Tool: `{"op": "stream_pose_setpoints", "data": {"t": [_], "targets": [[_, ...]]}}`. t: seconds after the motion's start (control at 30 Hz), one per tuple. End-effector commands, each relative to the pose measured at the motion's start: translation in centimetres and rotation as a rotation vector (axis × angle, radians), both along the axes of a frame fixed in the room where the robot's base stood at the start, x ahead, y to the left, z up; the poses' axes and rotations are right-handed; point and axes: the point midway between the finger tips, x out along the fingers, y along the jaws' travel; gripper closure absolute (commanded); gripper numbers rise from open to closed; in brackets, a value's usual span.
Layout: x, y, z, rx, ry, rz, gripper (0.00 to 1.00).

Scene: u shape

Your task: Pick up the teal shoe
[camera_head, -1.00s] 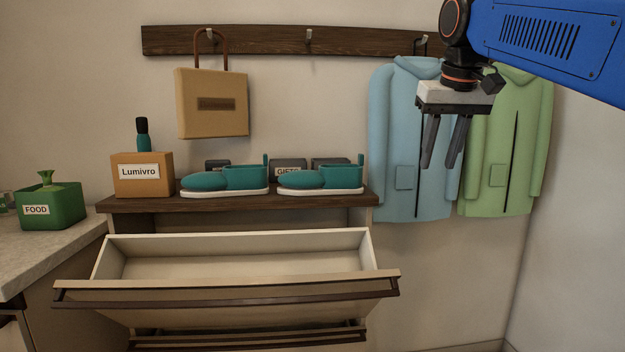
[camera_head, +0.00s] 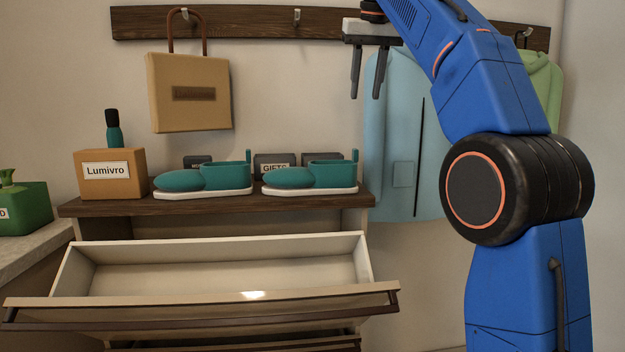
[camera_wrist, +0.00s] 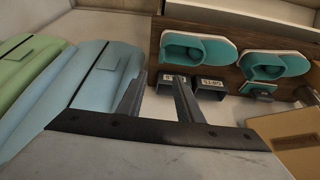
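Two teal shoes with white soles stand side by side on the dark wooden cabinet top. The left teal shoe (camera_head: 204,180) and the right teal shoe (camera_head: 311,177) both point left in the head view. In the wrist view they show as a shoe (camera_wrist: 197,50) nearer the middle and a shoe (camera_wrist: 277,66) at the right. My gripper (camera_head: 366,96) is open and empty, above and to the right of the shoes, in front of the blue coat. In the wrist view its fingers (camera_wrist: 157,98) are apart with nothing between them.
An open drawer (camera_head: 212,295) juts out below the cabinet top (camera_head: 130,204). A Lumivro box (camera_head: 110,174) with a bottle stands left of the shoes. Small dark boxes (camera_head: 273,163) stand behind them. A tan bag (camera_head: 190,92) and a blue coat (camera_head: 402,150) hang from the rail.

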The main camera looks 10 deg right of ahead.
Motion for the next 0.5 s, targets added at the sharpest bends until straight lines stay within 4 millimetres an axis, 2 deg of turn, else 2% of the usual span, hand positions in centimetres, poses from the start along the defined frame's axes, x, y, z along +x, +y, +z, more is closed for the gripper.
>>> {"op": "stream_pose_setpoints", "data": {"t": [0.27, 0.5], "targets": [[1.1, -0.1, -3.1, -0.001, 0.002, 0.000, 0.67], [2.6, -0.1, -6.6, 0.000, 0.002, 0.000, 0.67]]}}
